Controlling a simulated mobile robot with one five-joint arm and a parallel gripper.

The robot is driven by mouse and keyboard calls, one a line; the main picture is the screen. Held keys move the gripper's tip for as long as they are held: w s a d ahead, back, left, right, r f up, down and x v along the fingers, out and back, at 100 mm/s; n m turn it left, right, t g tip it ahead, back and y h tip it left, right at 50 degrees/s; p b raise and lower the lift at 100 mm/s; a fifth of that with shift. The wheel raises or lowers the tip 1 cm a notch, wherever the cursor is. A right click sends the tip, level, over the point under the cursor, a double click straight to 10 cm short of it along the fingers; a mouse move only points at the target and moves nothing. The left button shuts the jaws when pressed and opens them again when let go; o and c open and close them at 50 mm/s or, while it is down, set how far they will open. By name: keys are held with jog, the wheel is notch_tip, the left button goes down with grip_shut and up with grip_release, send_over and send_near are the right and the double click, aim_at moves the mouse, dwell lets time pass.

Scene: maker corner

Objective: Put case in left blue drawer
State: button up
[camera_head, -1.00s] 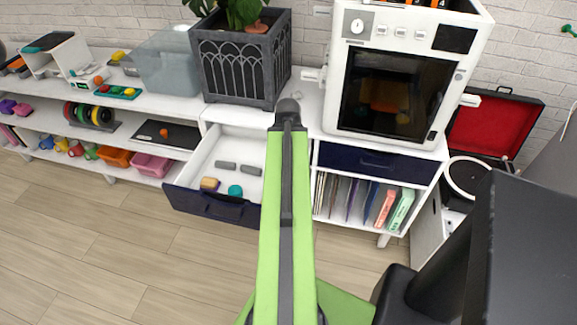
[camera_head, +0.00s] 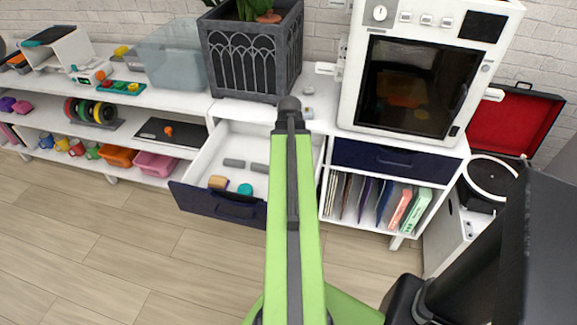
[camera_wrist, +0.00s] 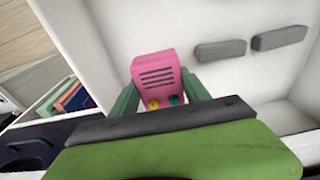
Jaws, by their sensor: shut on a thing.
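The left blue drawer (camera_head: 215,203) is pulled open, with a white inside and a navy front. My gripper (camera_wrist: 160,84) shows in the wrist view, its green fingers shut on a pink case (camera_wrist: 154,68) with dark slots on its face. Small yellow and teal spots show at the case's lower part. The white drawer interior (camera_wrist: 108,32) lies behind the case, so I see it over or in the drawer; its height above the floor is unclear. In the head view my arm hides the gripper and the case.
Two grey bars (camera_wrist: 221,50), a tan block (camera_head: 217,182) and a teal round thing (camera_head: 245,189) lie in the drawer. The right blue drawer (camera_head: 385,160) is shut above a record shelf. A planter (camera_head: 252,58) and a white oven-like machine (camera_head: 420,80) stand on top.

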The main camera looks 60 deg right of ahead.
notch_tip(320, 180, down, 3)
jog(key=shift+w+a+f+b, duration=0.1)
jog(key=shift+b, duration=0.85)
jog(key=shift+w+a+r, duration=0.1)
jog(key=shift+w+r, duration=0.05)
jog(key=shift+r, duration=0.05)
jog(key=shift+f+b, duration=0.35)
jog(key=shift+f, duration=0.25)
jog(key=o, duration=1.5)
jog(key=shift+c, duration=0.2)
jog(key=r+p, duration=0.4)
jog(key=a+r+p, duration=0.1)
jog(key=r+p, duration=0.8)
jog(key=shift+s+a+r, duration=0.15)
jog(key=shift+s+r, duration=0.1)
jog(key=shift+f, duration=0.1)
